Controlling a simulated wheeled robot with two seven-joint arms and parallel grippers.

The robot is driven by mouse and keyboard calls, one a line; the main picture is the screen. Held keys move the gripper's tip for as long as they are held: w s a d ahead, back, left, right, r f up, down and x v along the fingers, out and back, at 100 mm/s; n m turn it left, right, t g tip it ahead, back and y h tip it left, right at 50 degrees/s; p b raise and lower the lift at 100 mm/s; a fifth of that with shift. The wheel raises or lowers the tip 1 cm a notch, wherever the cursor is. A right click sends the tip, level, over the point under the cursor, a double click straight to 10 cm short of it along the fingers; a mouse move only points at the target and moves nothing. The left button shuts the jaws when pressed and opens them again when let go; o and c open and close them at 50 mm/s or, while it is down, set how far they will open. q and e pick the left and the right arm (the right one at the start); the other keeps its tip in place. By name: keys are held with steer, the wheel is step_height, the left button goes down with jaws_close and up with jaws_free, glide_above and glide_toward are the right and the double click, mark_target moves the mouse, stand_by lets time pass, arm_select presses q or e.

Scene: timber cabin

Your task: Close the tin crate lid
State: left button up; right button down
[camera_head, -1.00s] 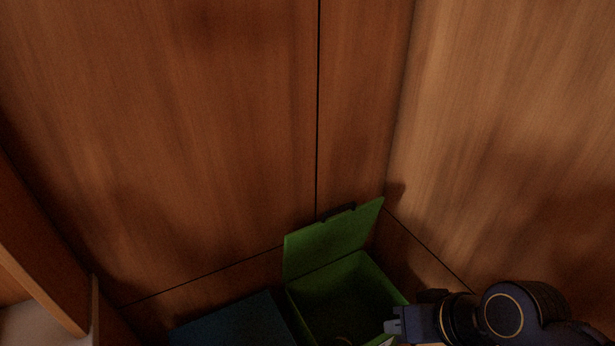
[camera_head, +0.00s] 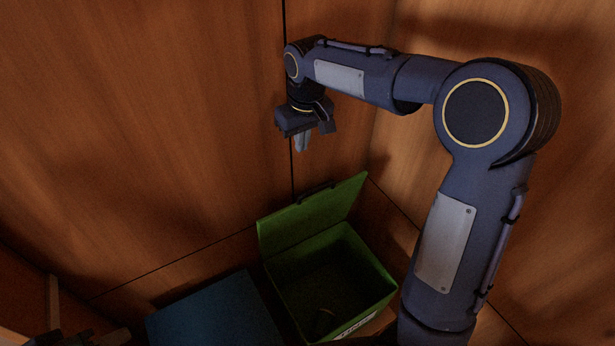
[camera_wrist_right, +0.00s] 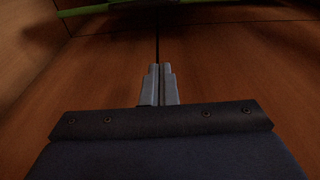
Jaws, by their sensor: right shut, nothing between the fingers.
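The green tin crate (camera_head: 352,322) stands in the corner at the lower middle of the head view. Its lid (camera_head: 312,217) is open, tilted up at the back of the crate, with a dark handle on its upper edge. My right gripper (camera_head: 303,147) is shut and empty, pointing down above the lid near the back wall. In the right wrist view, the right gripper's fingertips (camera_wrist_right: 159,72) are together, and a green edge of the lid (camera_wrist_right: 120,6) crosses the top. My left gripper cannot be made out; dark parts show at the lower left of the head view.
A blue box (camera_head: 213,312) stands just left of the crate. Wooden walls (camera_head: 170,110) meet behind the crate. A wooden ledge (camera_head: 53,300) is at the far left.

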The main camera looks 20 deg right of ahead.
glide_above(308, 197)
steer(key=w, duration=0.4)
step_height(308, 197, down, 9)
steer(key=s, duration=0.3)
steer(key=shift+s+f+p, duration=0.1)
steer(key=shift+f+p, duration=0.2)
steer(key=shift+s+f, duration=0.15)
steer(key=shift+f, duration=0.05)
steer(key=shift+d, duration=0.1)
